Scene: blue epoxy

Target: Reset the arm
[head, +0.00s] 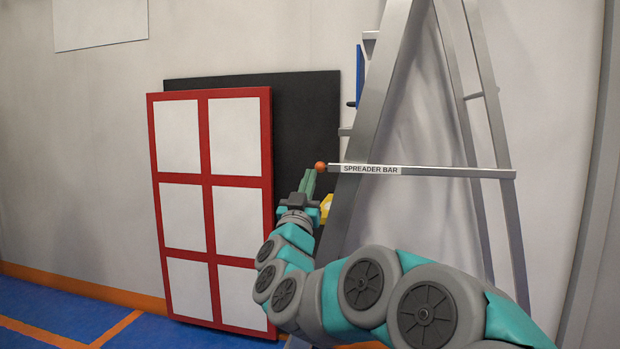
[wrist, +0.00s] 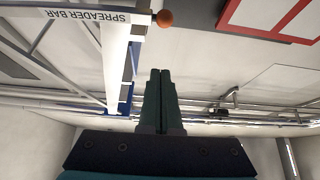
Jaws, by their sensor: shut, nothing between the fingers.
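My gripper (head: 308,182) is at the end of my grey and teal arm, which reaches in from the lower right in the head view. Its green fingers point up and are shut together with nothing between them. The fingers also show in the wrist view (wrist: 159,72), where the picture looks upside down. In the head view the fingertips appear just below an orange ball (head: 320,166) at the left end of a bar labelled "SPREADER BAR" (head: 430,171). I cannot tell whether they touch it. In the wrist view the ball (wrist: 165,18) appears apart from the fingertips.
A grey metal stepladder (head: 375,110) stands behind my arm, with the bar across it. A red-framed panel with white panes (head: 205,177) and a black board (head: 308,110) lean against the wall at left. Blue floor with orange lines (head: 60,310) is clear at lower left.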

